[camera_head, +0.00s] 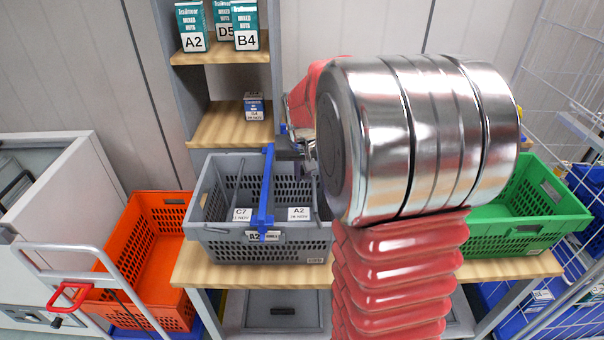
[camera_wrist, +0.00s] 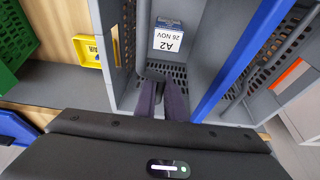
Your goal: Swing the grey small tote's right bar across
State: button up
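The grey small tote (camera_head: 222,234) stands on a wooden shelf, with a blue bar (camera_head: 264,192) lying across its middle; the blue bar also shows in the wrist view (camera_wrist: 236,62). The right bar (camera_wrist: 144,40) is a thin grey rod along the tote's right side, which is the left side of the wrist view. My gripper (camera_wrist: 161,88) has its purple fingers at the bent end of this bar. A narrow gap shows between the fingers; I see no firm hold. In the head view my arm hides most of the gripper and the tote's right end.
Inside the grey tote is a box labelled A2 (camera_wrist: 169,34). A green tote (camera_head: 530,212) stands to the right, an orange tote (camera_head: 150,255) lower left. Shelves with small boxes (camera_head: 254,107) rise behind.

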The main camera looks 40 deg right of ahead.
jog(key=shift+f, duration=0.1)
jog(key=shift+w+a+f, duration=0.2)
jog(key=shift+a+f, duration=0.3)
jog(key=shift+f, duration=0.35)
jog(key=o, duration=1.1)
jog(key=shift+r, duration=0.1)
jog(key=shift+w, duration=0.1)
jog(key=shift+r, duration=0.1)
jog(key=shift+r, duration=4.95)
